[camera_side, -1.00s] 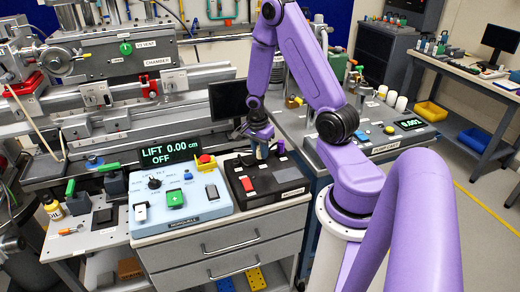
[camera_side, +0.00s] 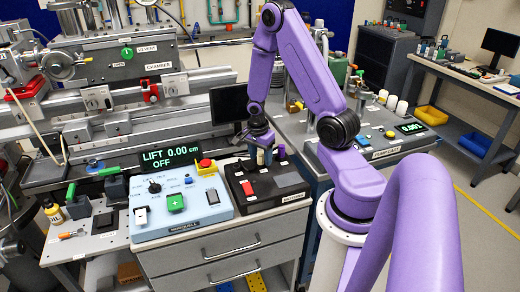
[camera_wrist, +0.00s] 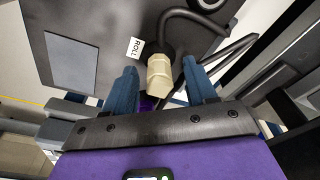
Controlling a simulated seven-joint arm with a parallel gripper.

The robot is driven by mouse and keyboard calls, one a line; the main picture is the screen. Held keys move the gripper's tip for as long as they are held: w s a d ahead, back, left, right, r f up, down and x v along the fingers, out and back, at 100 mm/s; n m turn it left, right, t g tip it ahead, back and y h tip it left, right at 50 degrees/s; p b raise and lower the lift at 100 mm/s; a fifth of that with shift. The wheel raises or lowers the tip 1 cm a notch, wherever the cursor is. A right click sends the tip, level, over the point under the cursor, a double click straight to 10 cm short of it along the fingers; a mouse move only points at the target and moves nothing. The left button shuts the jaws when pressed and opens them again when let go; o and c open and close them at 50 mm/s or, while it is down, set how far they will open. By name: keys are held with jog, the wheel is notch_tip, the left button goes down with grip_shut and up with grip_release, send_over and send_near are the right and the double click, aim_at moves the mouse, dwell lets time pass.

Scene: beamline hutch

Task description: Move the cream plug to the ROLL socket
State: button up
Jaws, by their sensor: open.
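The cream plug (camera_wrist: 158,72) is in the wrist view, between the two blue fingers of my gripper (camera_wrist: 162,88). The fingers are apart, with a gap on each side of it. In the side view the cream plug (camera_side: 260,157) stands upright at the back of the black socket box (camera_side: 283,177), just below my gripper (camera_side: 262,140). The socket under the plug is hidden, so I cannot tell how it is seated.
A purple plug (camera_side: 281,151) stands right of the cream one. Dark cables (camera_wrist: 210,35) loop close to the fingers in the wrist view. A light blue control box (camera_side: 180,207) is left of the socket box. A monitor (camera_side: 228,103) stands behind.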

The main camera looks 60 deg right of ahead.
notch_tip(320, 180, up, 16)
jog(key=a, duration=0.2)
jog(key=s+a+r+n, duration=0.2)
jog(key=a+n, duration=1.3)
jog(key=a, duration=0.1)
jog(key=s+a+n+y, duration=0.1)
jog(key=s+a+n, duration=0.4)
jog(key=s+n, duration=0.2)
jog(key=s+a+r+n, duration=0.1)
jog(key=s+a+n, duration=0.4)
jog(key=s+n, duration=0.2)
jog(key=n, duration=0.2)
jog(key=shift+n+y, duration=0.4)
jog(key=shift+o, duration=0.6)
jog(key=shift+s+n, duration=0.3)
jog(key=o, duration=0.5)
jog(key=shift+o, duration=1)
jog(key=shift+w, duration=0.25)
jog(key=w+d+r+m, duration=0.3)
jog(key=w+d+m, duration=1.1)
jog(key=m, duration=0.6)
jog(key=s+d+r+m, duration=0.2)
jog(key=s+d+m, duration=0.1)
jog(key=d+m, duration=1.7)
notch_tip(320, 180, down, 10)
jog(key=shift+d+r+n, duration=0.2)
jog(key=shift+d+n, duration=0.2)
